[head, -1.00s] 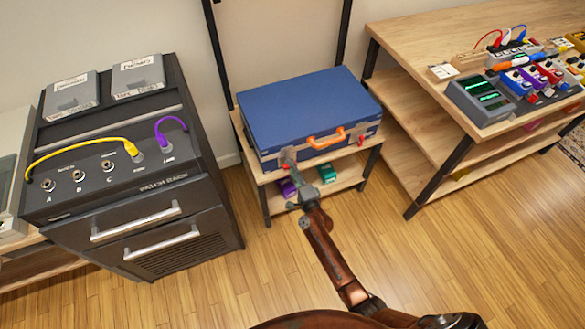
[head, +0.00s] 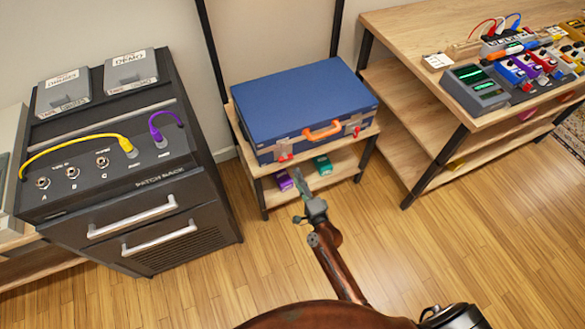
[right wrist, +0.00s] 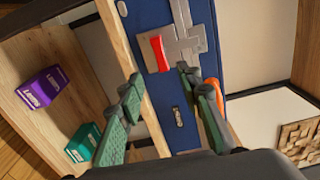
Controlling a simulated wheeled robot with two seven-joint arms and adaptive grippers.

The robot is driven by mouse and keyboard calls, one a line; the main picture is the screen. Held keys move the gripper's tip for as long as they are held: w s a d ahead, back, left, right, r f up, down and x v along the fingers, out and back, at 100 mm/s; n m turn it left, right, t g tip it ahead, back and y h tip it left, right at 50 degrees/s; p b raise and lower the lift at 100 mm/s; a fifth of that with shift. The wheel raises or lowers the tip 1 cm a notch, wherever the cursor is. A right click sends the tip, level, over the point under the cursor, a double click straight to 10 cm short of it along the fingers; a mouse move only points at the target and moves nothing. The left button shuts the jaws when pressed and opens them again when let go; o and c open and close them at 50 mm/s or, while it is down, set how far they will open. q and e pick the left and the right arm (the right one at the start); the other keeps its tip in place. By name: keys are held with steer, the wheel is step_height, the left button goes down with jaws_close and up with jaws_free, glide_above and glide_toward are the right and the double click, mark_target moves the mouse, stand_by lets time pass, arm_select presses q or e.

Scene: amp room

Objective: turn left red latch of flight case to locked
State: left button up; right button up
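The blue flight case (head: 305,105) lies closed on a small wooden stand. Its left red latch (head: 285,157) is low on the case front, left of the orange handle (head: 322,133). The right red latch (head: 357,131) is right of the handle. In the right wrist view, a red latch tab (right wrist: 159,53) sits beside its silver plate (right wrist: 187,45). I cannot tell whether it is locked. My right gripper (head: 298,178) is open and empty, just below and in front of the left latch. Its fingers also show in the right wrist view (right wrist: 165,110), apart from the tab. My left gripper is not in view.
The stand's lower shelf (head: 345,163) holds a purple box (head: 283,181) and a green box (head: 322,165). A black patch rack (head: 150,200) stands left. A wooden bench (head: 425,100) with electronics stands right. The floor in front is clear.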

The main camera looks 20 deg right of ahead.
steer(key=shift+s, duration=1.45)
